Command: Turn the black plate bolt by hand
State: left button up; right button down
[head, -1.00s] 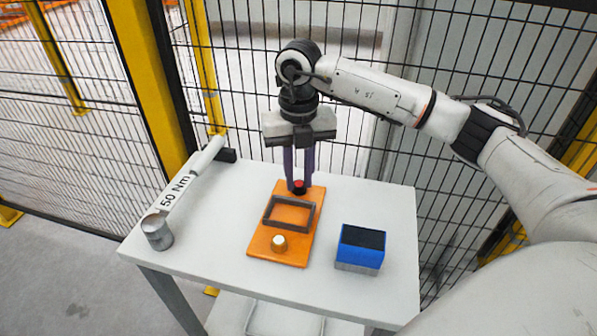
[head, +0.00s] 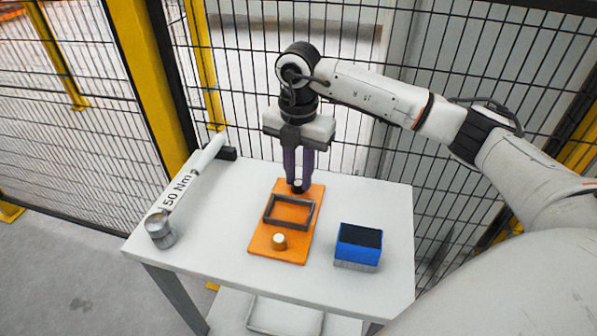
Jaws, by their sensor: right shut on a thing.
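An orange plate (head: 268,250) lies on the white table, with a dark rectangular frame (head: 290,225) across its middle. The black plate bolt (head: 298,188) stands at the plate's far end. A pale, brass-coloured round bolt (head: 279,241) sits at its near end. My right gripper (head: 298,184) points straight down, its two purple fingers shut on the black bolt, which they partly hide. My left gripper is not in view.
A white tool marked 50 Nm (head: 181,190) lies along the table's left side, with a grey metal cylinder (head: 160,230) at its near end. A blue box with a dark top (head: 358,248) stands at right. Mesh fencing (head: 75,160) stands behind the table (head: 215,245).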

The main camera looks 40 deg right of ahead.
aim_at(298, 182)
jog(key=shift+w+r, duration=0.15)
jog(key=shift+r, duration=0.15)
jog(key=c, duration=1.7)
grip_release()
jog(key=shift+o, duration=0.8)
jog(key=shift+f, duration=0.15)
notch_tip(298, 182, up, 10)
jog(key=shift+r, duration=0.2)
